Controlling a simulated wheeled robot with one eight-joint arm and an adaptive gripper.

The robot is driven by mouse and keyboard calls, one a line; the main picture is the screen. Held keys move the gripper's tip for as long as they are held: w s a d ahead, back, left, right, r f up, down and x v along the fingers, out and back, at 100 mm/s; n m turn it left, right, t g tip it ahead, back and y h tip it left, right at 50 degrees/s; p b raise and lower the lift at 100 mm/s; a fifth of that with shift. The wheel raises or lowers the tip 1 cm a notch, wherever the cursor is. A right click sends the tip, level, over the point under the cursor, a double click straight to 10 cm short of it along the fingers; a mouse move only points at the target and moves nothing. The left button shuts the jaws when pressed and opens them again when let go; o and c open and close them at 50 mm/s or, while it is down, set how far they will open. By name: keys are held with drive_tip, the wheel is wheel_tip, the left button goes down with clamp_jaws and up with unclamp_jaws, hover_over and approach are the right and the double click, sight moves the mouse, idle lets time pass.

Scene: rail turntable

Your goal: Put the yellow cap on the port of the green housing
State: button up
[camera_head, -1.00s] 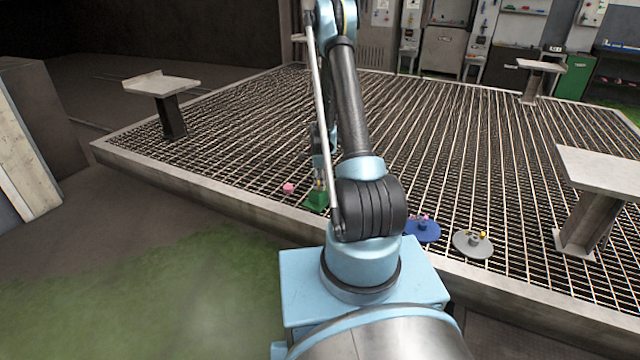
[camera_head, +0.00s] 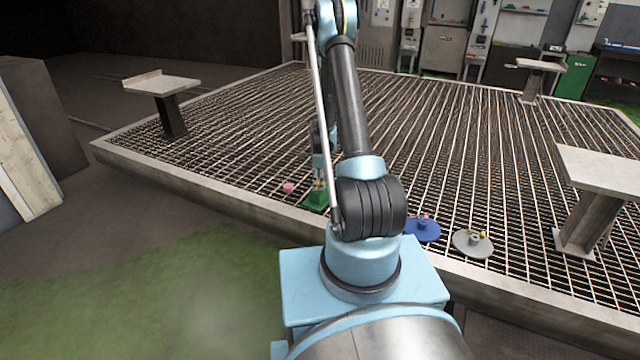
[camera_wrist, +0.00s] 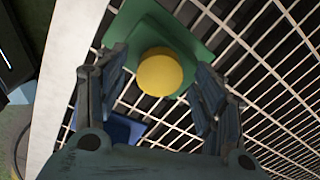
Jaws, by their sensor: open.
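The yellow cap (camera_wrist: 160,72) shows as a round disc over the green housing (camera_wrist: 139,25) in the wrist view. It looks to be at the housing's port, but I cannot tell whether it is fully seated; the port itself is hidden beneath it. My gripper (camera_wrist: 163,62) is open, with one finger on each side of the cap and a visible gap to both. In the head view the green housing (camera_head: 316,199) stands on the grating near its front edge, partly hidden by my arm.
A pink piece (camera_head: 288,188) lies left of the housing. Pedestals stand at the left (camera_head: 161,84) and right (camera_head: 603,168).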

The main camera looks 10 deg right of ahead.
wheel_tip(320, 180, up, 12)
drive_tip(key=shift+f, duration=0.15)
idle(0.5)
drive_tip(key=shift+s, duration=0.1)
drive_tip(key=s+r+n+t, duration=0.1)
drive_tip(key=s+r+n, duration=0.9)
drive_tip(key=s+r, duration=0.95)
drive_tip(key=s+f+n+t, duration=0.1)
drive_tip(key=s+n, duration=1)
drive_tip(key=s, duration=1.3)
drive_tip(key=shift+s+f, duration=0.2)
drive_tip(key=shift+f, duration=0.45)
drive_tip(key=shift+d, duration=0.1)
